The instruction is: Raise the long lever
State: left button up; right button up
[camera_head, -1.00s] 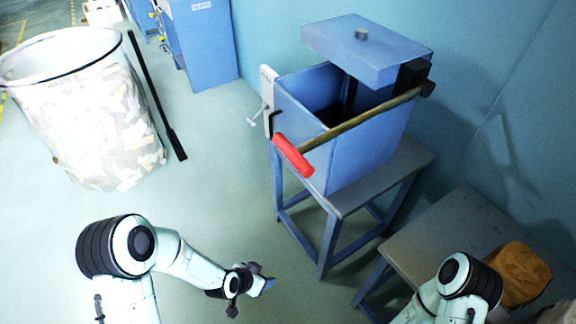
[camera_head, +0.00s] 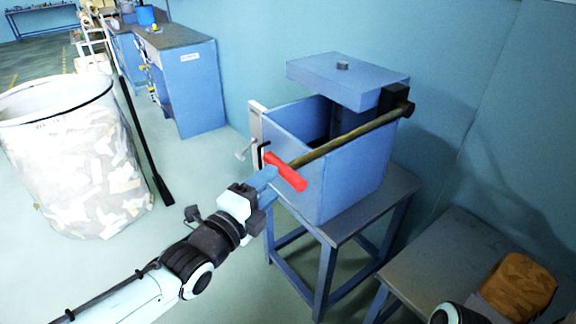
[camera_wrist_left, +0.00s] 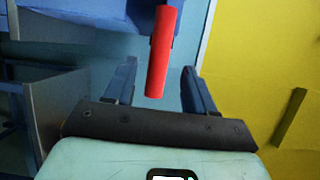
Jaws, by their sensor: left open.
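The long lever (camera_head: 345,135) is a brass-coloured rod with a red grip (camera_head: 287,173). It runs from a dark pivot at the back right of a blue box (camera_head: 345,180) down to the grip at the front left. My left gripper (camera_head: 268,181) is open, with its fingertips at the red grip. In the left wrist view the red grip (camera_wrist_left: 161,55) reaches between the two open fingers of my left gripper (camera_wrist_left: 160,78), with a gap on each side. My right gripper is out of view.
The box, under a raised blue lid (camera_head: 347,80), stands on a metal table (camera_head: 375,205). A lower table (camera_head: 430,262) holds a brown bundle (camera_head: 519,287) at right. A large white bin (camera_head: 75,160) and a black bar (camera_head: 146,145) are at left.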

aim_at(289, 166)
pick_arm(q)
jog(key=p+x, duration=0.1)
jog(key=x, duration=0.7)
jog(key=shift+w+d, duration=0.1)
jog(key=shift+w, duration=0.1)
grip_shut()
